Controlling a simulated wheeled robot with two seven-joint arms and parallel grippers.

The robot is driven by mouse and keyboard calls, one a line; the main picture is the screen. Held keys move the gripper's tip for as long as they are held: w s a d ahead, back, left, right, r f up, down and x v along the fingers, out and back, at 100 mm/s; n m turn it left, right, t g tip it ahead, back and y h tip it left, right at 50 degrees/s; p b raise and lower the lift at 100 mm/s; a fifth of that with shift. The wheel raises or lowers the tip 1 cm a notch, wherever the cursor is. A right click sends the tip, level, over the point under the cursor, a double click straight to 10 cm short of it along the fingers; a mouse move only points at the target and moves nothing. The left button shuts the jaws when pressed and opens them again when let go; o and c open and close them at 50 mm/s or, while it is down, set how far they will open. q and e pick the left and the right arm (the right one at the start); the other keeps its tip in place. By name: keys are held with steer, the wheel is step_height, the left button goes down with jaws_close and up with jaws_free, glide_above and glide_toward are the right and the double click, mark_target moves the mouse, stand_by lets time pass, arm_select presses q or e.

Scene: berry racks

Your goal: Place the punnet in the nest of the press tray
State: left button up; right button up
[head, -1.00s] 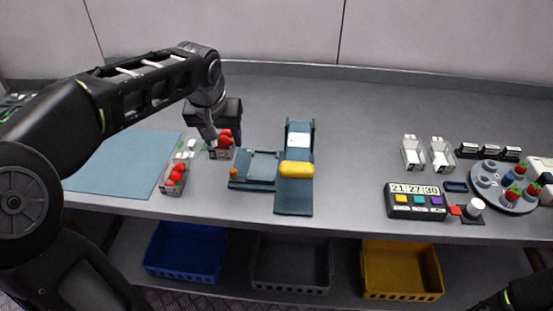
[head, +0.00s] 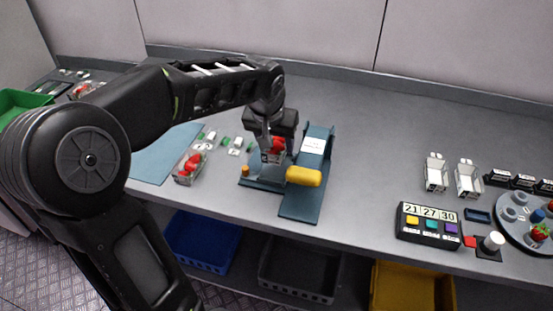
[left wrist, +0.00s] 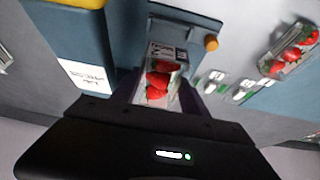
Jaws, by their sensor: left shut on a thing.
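My left gripper (head: 275,137) is shut on a small clear punnet of red strawberries (head: 277,146). It holds the punnet over the press tray (head: 262,184), a dark blue-grey plate with an orange knob at its front left. In the left wrist view the punnet (left wrist: 160,82) is between the fingers, with a white label at its far end, over the tray (left wrist: 195,28). I cannot tell whether the punnet touches the tray; the nest is mostly hidden. My right gripper is not in view.
A blue ramp-like stand with a yellow roller (head: 304,176) is directly right of the tray. Another strawberry punnet (head: 188,167) stands left, beside small green-and-white items (head: 237,145). A number box (head: 428,226) and white holders (head: 467,180) are further right. Bins are below the bench.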

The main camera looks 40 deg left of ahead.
mark_target(276, 170)
arm_select(q)
steer(key=shift+f, duration=0.8)
steer(key=shift+f, duration=1.85)
steer(key=shift+f, duration=0.15)
steer(key=shift+f, duration=0.1)
steer(key=o, duration=1.4)
steer(key=shift+o, duration=0.2)
